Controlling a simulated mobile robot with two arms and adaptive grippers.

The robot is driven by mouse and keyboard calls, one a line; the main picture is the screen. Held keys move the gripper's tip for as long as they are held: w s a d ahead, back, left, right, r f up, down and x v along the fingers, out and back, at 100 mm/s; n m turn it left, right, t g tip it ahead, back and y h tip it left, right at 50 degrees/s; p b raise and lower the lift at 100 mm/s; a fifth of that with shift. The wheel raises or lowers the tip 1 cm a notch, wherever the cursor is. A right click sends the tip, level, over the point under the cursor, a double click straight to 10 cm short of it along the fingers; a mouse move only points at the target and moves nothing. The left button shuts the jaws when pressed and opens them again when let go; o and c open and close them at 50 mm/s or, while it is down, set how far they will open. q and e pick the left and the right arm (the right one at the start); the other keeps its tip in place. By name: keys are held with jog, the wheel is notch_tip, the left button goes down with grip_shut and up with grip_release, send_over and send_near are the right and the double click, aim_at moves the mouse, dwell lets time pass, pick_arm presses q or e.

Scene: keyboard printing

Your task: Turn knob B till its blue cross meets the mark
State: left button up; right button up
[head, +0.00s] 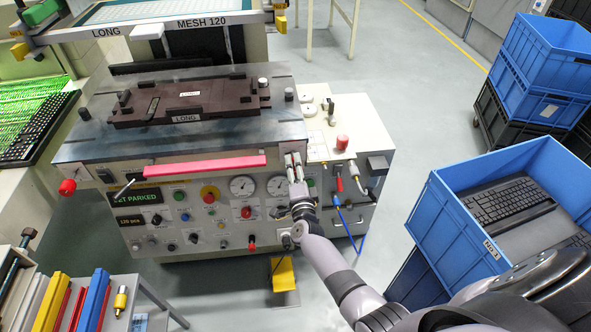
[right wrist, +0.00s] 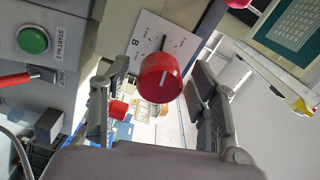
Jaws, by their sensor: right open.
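Knob B is a red round knob (right wrist: 162,76) with a white line across its face, in the right wrist view. It sits by a white plate (right wrist: 150,42) lettered B. No blue cross on it can be made out. My right gripper (head: 292,160) is at the right front corner of the printing machine in the head view. In the right wrist view its two fingers are spread, one on each side of the knob, with space between them and it. I cannot tell how deep the knob is between them. My left gripper is not in view.
A green START No.2 button (right wrist: 33,40) is left of the knob in the right wrist view. The machine's front panel (head: 170,225) carries gauges and several buttons. A pink bar (head: 205,166) runs along its upper edge. Blue crates (head: 450,250) stand at the right.

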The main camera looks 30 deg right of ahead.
jog(key=v, duration=1.2)
dwell(0.3)
jog(key=s+a+f+n+g+y, duration=0.35)
jog(key=s+f+n, duration=0.4)
jog(key=f, duration=0.65)
jog(key=s+a+f+n+g+y, duration=0.35)
jog(key=s+f+n, duration=0.4)
jog(key=f, duration=0.65)
jog(key=s+d+f+n+g, duration=0.1)
jog(key=s+f+n+g, duration=0.1)
jog(key=s, duration=0.8)
jog(key=s+d+f+n+g+h, duration=0.1)
jog(key=s+f+g, duration=0.3)
jog(key=s, duration=0.6)
jog(key=s+d+f+n+g, duration=0.3)
jog(key=s+f, duration=0.4)
jog(key=s, duration=0.3)
jog(key=shift+n, duration=0.4)
